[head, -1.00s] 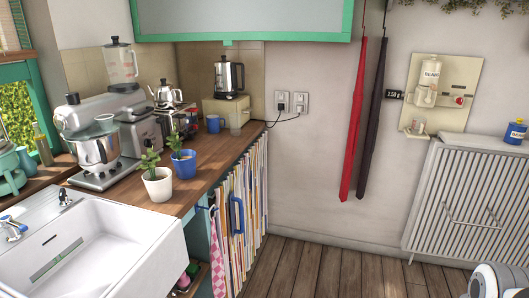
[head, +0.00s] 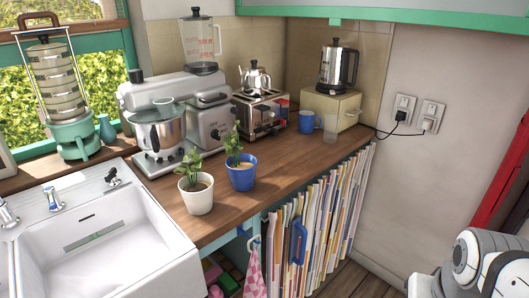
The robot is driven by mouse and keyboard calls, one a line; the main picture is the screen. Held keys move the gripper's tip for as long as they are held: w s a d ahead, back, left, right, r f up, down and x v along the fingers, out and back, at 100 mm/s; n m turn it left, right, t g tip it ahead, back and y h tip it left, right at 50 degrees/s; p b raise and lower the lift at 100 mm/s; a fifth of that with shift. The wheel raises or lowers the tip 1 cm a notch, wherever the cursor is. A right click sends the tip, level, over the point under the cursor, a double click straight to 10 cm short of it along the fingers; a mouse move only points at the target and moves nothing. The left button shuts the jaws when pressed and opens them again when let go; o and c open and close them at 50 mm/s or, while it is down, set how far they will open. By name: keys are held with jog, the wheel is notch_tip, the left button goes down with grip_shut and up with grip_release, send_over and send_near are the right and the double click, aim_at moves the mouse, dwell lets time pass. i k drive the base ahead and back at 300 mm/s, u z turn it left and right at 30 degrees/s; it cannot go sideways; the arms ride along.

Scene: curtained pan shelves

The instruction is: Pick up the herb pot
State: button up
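Two potted green plants stand upright side by side on the wooden counter (head: 285,160), to the right of the sink. One is in a white pot (head: 199,200), nearer the front edge. The other is in a blue pot (head: 241,178), just behind and to its right. I cannot tell from the picture which one is the herb pot. Part of my arm shows at the lower right, well away from the plants. My gripper's fingers are not in view.
A white sink (head: 105,240) lies left of the pots. A stand mixer (head: 160,135), toaster (head: 262,112) and blue mug (head: 306,122) stand behind them. A striped curtain (head: 318,222) hangs below the counter. The counter's front right stretch is clear.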

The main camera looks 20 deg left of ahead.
aim_at(242, 173)
jog(key=u, duration=0.8)
jog(key=i, duration=1.2)
jog(key=u, duration=0.7)
jog(key=k, duration=0.7)
jog(key=u, duration=0.15)
jog(key=i, duration=0.85)
jog(key=z, duration=0.1)
